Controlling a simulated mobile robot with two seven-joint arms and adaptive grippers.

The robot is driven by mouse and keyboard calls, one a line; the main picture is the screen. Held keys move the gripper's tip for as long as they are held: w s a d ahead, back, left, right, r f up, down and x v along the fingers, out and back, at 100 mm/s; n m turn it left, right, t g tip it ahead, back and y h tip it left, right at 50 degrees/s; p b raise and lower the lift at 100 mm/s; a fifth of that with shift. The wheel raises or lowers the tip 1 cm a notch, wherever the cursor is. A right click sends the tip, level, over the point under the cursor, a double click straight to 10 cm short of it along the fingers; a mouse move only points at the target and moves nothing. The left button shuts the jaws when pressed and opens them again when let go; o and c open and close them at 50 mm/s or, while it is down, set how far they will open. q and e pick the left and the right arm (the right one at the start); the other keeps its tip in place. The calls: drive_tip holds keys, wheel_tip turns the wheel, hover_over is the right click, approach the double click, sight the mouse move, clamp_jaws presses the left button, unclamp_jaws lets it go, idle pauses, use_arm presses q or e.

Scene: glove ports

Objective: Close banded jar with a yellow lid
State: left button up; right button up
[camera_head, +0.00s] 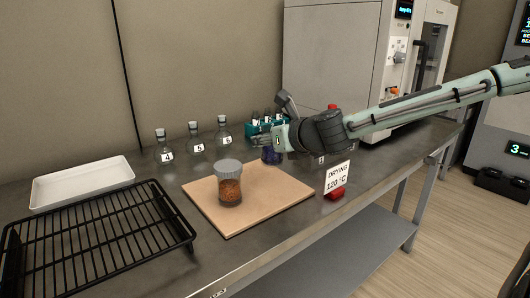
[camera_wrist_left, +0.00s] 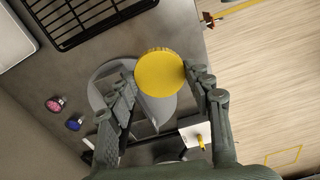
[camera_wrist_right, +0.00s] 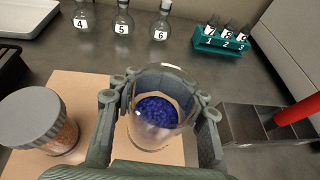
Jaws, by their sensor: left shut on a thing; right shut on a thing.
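My right gripper (camera_wrist_right: 160,112) is shut around an open glass jar (camera_wrist_right: 172,140) with blue granules inside, seen from above in the right wrist view. A tan band shows on its wall, and I see no lid on it. In the head view the right gripper (camera_head: 275,141) holds this jar (camera_head: 270,155) by the far right of the tan board; I cannot tell whether its base touches. In the left wrist view my left gripper (camera_wrist_left: 160,76) is shut on a round yellow lid (camera_wrist_left: 160,72), held at its rim. The left gripper is outside the head view.
A grey-lidded jar with orange grains (camera_head: 230,187) stands on the tan board (camera_head: 285,190). Numbered flasks (camera_head: 196,142) and a teal rack (camera_wrist_right: 222,42) stand behind. A black wire rack (camera_head: 90,245), white tray (camera_head: 82,183) and drying sign (camera_head: 338,178) are also on the bench.

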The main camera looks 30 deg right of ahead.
wheel_tip(320, 180, up, 4)
drive_tip(key=shift+r, duration=0.15)
